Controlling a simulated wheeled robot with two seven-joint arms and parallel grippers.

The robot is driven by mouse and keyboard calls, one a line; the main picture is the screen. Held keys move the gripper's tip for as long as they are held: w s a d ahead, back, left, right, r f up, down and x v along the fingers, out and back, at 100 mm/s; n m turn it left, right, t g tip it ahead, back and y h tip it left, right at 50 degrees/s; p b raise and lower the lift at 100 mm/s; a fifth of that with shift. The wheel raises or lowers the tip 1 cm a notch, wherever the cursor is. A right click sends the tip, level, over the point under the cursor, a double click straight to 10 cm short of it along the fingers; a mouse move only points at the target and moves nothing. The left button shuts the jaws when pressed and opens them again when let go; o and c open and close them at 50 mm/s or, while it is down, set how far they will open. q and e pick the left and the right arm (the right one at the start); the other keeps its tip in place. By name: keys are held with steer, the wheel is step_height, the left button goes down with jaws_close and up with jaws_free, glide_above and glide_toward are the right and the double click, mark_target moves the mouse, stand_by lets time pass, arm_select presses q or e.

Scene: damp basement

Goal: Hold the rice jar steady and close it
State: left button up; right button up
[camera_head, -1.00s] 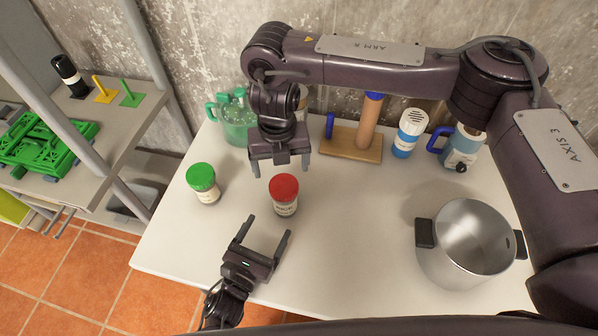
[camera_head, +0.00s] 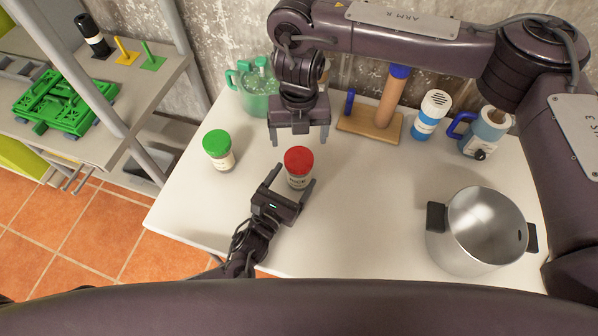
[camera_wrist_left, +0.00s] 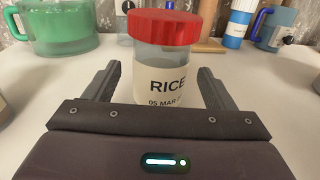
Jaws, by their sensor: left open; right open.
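The rice jar (camera_head: 297,181) stands upright on the white table, with a red lid (camera_head: 298,159) on its top. In the left wrist view the jar's label (camera_wrist_left: 166,86) reads RICE, and the red lid (camera_wrist_left: 163,27) sits on the mouth; I cannot tell how tight it is. My left gripper (camera_head: 291,178) is open, with its fingers on either side of the jar's near part, seemingly not pressing on it. My right gripper (camera_head: 299,138) is open and empty, pointing down above and just behind the red lid.
A green-lidded jar (camera_head: 219,152) stands left of the rice jar. A steel pot (camera_head: 478,235) stands at the right. The front middle is clear.

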arm_select(q)
steer(key=shift+w+d, duration=0.3)
steer(key=shift+w, duration=0.25)
